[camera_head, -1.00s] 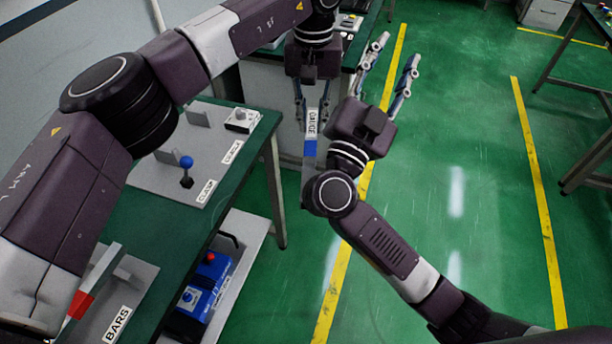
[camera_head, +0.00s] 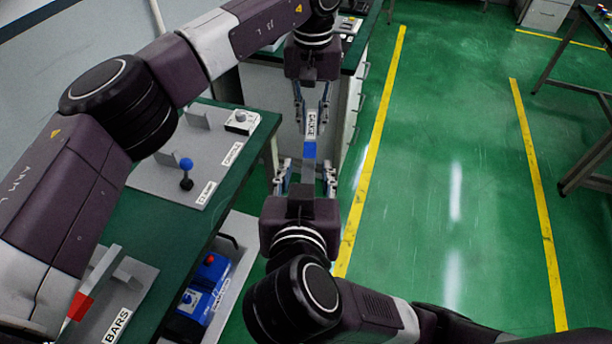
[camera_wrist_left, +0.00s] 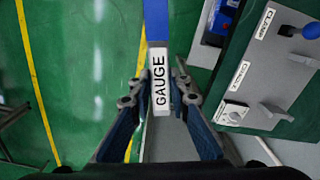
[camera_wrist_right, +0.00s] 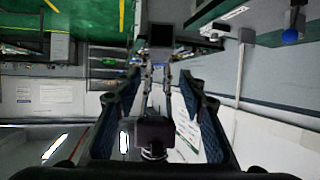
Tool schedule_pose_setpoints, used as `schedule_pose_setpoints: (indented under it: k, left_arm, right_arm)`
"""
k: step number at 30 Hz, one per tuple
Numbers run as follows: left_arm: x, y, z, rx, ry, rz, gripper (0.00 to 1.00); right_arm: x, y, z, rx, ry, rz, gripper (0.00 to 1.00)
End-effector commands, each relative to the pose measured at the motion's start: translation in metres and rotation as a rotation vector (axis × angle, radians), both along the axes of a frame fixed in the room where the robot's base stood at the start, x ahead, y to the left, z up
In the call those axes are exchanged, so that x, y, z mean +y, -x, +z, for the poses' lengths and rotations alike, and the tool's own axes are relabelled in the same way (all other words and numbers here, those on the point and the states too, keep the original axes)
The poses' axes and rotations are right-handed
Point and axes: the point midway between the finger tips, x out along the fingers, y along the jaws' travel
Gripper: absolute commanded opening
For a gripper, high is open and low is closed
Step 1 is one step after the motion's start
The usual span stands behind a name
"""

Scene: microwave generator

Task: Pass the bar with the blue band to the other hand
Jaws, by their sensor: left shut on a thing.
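The bar with the blue band (camera_head: 309,150) hangs in the air between my two grippers in the head view, its GAUGE-labelled end toward my left gripper (camera_head: 312,108). My left gripper is shut on that labelled end. In the left wrist view the bar (camera_wrist_left: 157,22) runs away from the fingers, blue part beyond the label. My right gripper (camera_head: 306,176) is open below, facing my left one, with fingers on either side of the bar's grey lower end and gaps visible. In the right wrist view its fingers (camera_wrist_right: 160,105) are spread; the bar is hard to make out there.
A green bench (camera_head: 165,235) at left carries a grey panel with a blue-knobbed lever (camera_head: 186,165) and a BARS holder (camera_head: 125,300) with a red-banded bar (camera_head: 80,305). A blue box (camera_head: 205,285) sits on a lower shelf. Open green floor lies right.

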Motion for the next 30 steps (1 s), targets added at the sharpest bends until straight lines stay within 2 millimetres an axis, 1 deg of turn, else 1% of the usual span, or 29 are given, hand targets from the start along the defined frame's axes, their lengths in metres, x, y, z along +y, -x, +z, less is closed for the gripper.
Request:
schedule_pose_setpoints:
  k: [1,3,9,15,19,27,28,30]
  left_arm:
    - [0.000,0.000,0.000,0.000,0.000,0.000,0.00]
    - [0.000,0.000,0.000,0.000,0.000,0.000,0.00]
    - [0.000,0.000,0.000,0.000,0.000,0.000,0.00]
    - [0.000,0.000,0.000,0.000,0.000,0.000,0.00]
    - [0.000,0.000,0.000,0.000,0.000,0.000,0.00]
    - [0.000,0.000,0.000,0.000,0.000,0.000,0.00]
    - [0.000,0.000,0.000,0.000,0.000,0.000,0.00]
    - [0.000,0.000,0.000,0.000,0.000,0.000,0.00]
  right_arm:
    - [-0.003,-0.010,-0.004,-0.001,0.006,-0.004,0.38]
    - [-0.005,-0.022,-0.010,0.000,0.005,-0.004,0.38]
    - [-0.008,-0.057,-0.023,-0.002,0.004,-0.004,0.38]
    - [-0.011,-0.078,-0.032,-0.002,0.002,-0.004,0.38]
    - [-0.011,-0.084,-0.034,-0.002,-0.002,-0.002,0.38]
    - [-0.011,-0.085,-0.035,-0.002,-0.002,-0.002,0.38]
    - [-0.011,-0.085,-0.035,-0.002,-0.002,-0.002,0.35]
    - [-0.011,-0.085,-0.035,-0.002,-0.002,-0.002,0.28]
